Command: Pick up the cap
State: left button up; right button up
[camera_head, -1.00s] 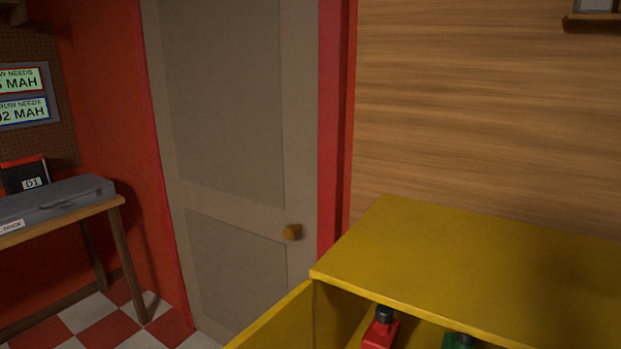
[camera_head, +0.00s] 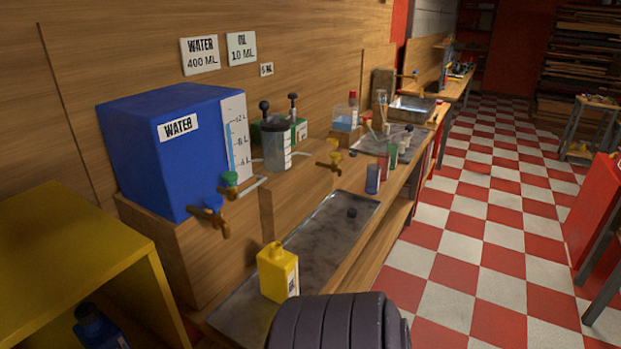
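A dark ribbed shape at the bottom edge, in front of the bottle, looks like part of my own arm. No gripper fingers can be made out, so neither gripper is in view.
A blue water tank (camera_head: 175,150) with taps stands behind the tray. A yellow cabinet (camera_head: 70,265) is at the near left. The checkered floor (camera_head: 480,240) on the right is open.

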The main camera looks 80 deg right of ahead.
aim_at(352, 212)
jog(key=z, duration=2.25)
